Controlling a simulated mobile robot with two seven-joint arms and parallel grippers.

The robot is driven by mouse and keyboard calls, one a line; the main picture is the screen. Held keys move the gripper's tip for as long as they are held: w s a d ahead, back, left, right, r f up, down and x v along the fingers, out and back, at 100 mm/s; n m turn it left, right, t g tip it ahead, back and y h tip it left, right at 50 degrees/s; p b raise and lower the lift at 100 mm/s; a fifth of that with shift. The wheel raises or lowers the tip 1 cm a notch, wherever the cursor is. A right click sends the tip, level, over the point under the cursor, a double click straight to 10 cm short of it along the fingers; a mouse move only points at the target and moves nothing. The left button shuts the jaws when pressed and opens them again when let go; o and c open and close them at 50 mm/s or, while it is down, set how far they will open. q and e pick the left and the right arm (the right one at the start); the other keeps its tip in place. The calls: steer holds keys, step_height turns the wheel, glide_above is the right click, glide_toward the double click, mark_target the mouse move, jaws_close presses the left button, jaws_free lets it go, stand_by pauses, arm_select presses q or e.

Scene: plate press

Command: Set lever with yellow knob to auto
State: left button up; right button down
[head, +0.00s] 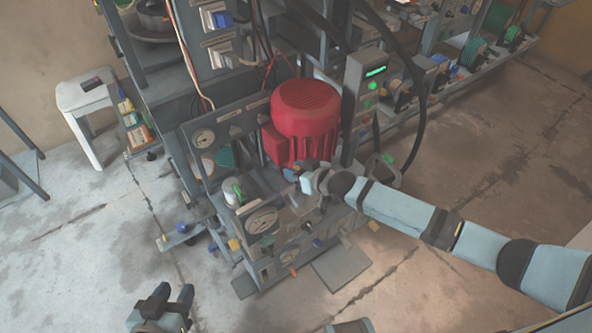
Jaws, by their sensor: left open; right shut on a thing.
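My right gripper (300,188) reaches in from the right to the front of the grey machine (205,137), just below the red motor (306,110). It is shut on a small part there, which the fingers and arm mostly hide. I cannot make out whether that part is the lever with the yellow knob, or any auto mark. A small yellow piece (234,244) shows at the machine's left front, apart from the gripper. My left gripper (174,294) is open and empty, low over the floor at the bottom left.
A round gauge (262,222) and several small knobs crowd the front panel near my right gripper. A control post with a green display (375,71) and a black hose (424,100) stand to the right. A white stool (84,94) stands back left. The left floor is mostly clear.

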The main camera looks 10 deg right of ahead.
steer(key=c, duration=0.8)
jaws_free()
steer(key=shift+w, duration=0.1)
steer(key=shift+s+d+r, duration=0.15)
steer(key=shift+s+d, duration=0.05)
steer(key=shift+s, duration=0.05)
arm_select(q)
steer(key=p, duration=0.3)
steer(key=shift+s+a+y, duration=0.1)
steer(key=shift+a+y, duration=0.2)
steer(key=shift+a, duration=0.05)
arm_select(e)
steer(key=v, duration=1.3)
arm_select(q)
steer(key=shift+d+r, duration=0.1)
steer(key=shift+r, duration=0.2)
arm_select(e)
steer(key=shift+s, duration=0.1)
steer(key=shift+d, duration=0.1)
